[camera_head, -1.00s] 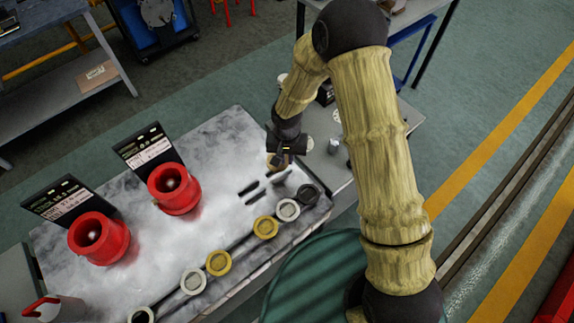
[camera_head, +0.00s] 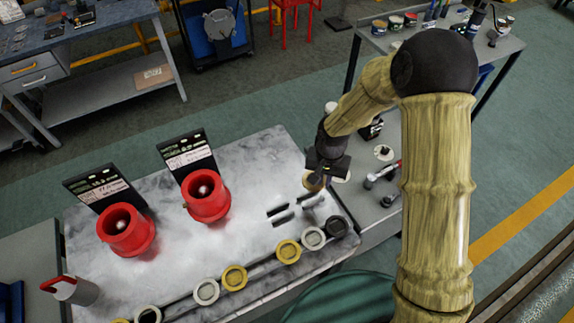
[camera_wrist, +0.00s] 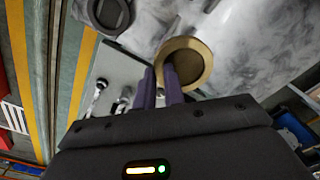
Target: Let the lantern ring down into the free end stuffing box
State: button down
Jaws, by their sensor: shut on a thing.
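Two red flanged stuffing boxes stand upright on the pale bench, a left one (camera_head: 126,230) and a right one (camera_head: 206,197), each with a shiny rod end inside. A dark sign stands behind each; I cannot read which marks the free end. My gripper (camera_head: 317,178) is over the bench's far right side, to the right of both boxes. It is shut on the wall of a brass-coloured ring (camera_head: 309,184), apparently the lantern ring. In the wrist view the ring (camera_wrist: 207,64) shows its round opening, with the purple fingers (camera_wrist: 160,85) at its near edge.
A row of rings, including a brass one (camera_head: 288,251), a grey one (camera_head: 313,238) and a dark one (camera_head: 337,226), lines the bench's front edge. Dark strips (camera_head: 281,219) lie behind them. A side table (camera_head: 383,152) with tools stands right. The middle of the bench is clear.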

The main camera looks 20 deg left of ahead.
jog(key=w+d+f+p, duration=0.1)
jog(key=w+d+p, duration=0.1)
jog(key=d, duration=1)
jog(key=w+d+f+m+p, duration=0.1)
jog(key=w+d+f+p, duration=0.1)
jog(key=d, duration=1)
jog(key=shift+w+f+p, duration=0.2)
jog(key=shift+w+p, duration=0.55)
jog(key=shift+w, duration=0.1)
